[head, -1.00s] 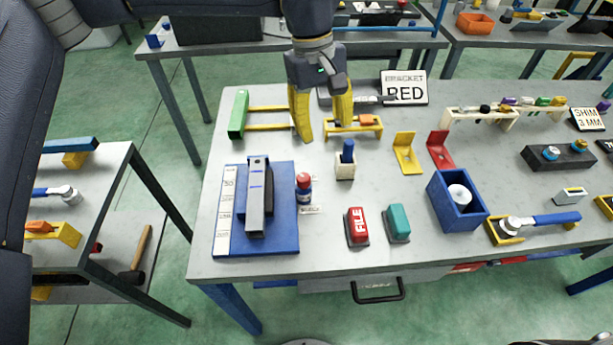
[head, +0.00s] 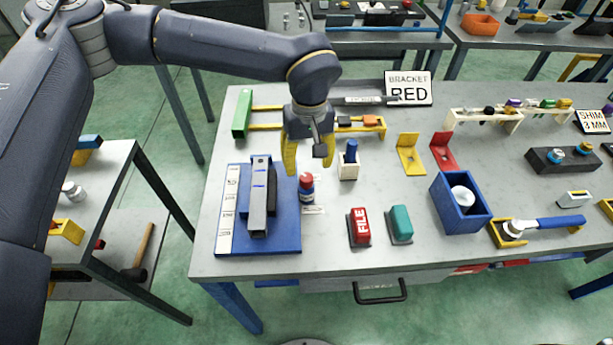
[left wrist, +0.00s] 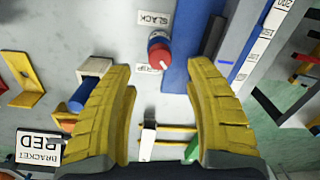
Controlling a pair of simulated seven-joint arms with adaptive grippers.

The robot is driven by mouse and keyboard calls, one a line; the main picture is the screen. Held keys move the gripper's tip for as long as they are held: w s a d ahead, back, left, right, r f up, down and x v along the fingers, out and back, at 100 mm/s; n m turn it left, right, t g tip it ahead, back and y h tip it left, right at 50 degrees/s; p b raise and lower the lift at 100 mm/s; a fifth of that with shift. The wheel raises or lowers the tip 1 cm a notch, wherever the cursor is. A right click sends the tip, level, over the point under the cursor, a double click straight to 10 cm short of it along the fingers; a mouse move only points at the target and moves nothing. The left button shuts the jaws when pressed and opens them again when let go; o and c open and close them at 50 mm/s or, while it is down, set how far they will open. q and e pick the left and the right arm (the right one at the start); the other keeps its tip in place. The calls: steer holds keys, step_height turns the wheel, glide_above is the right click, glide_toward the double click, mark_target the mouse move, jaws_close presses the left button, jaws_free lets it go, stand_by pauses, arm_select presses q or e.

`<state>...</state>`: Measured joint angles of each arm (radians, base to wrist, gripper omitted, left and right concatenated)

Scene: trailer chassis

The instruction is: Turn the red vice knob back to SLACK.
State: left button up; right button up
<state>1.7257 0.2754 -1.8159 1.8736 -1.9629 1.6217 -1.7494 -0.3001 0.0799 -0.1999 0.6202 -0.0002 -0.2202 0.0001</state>
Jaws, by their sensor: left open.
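The red vice knob (head: 306,181) stands on a blue base at the right edge of the blue vice plate (head: 285,240). In the left wrist view the knob (left wrist: 160,55) shows a white pointer mark, with a SLACK label (left wrist: 155,19) on one side and a second label, partly readable as GRIP (left wrist: 149,68), on the other. The knob's mark lies toward the GRIP side. My left gripper (head: 308,166) has yellow fingers, open and empty, just behind and above the knob, apart from it. In the left wrist view the knob lies beyond the fingertips. My right gripper is out of view.
The grey vice bar (head: 258,195) stands left of the knob. A white holder with a blue peg (head: 350,155) is close on the right. Red FILE (head: 359,227) and teal (head: 401,224) blocks stand at the front. A yellow rack (head: 357,126) is behind.

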mark_target(306, 176)
arm_select(q)
steer(key=shift+a+f, duration=0.1)
steer(key=shift+f, duration=3)
jaws_close()
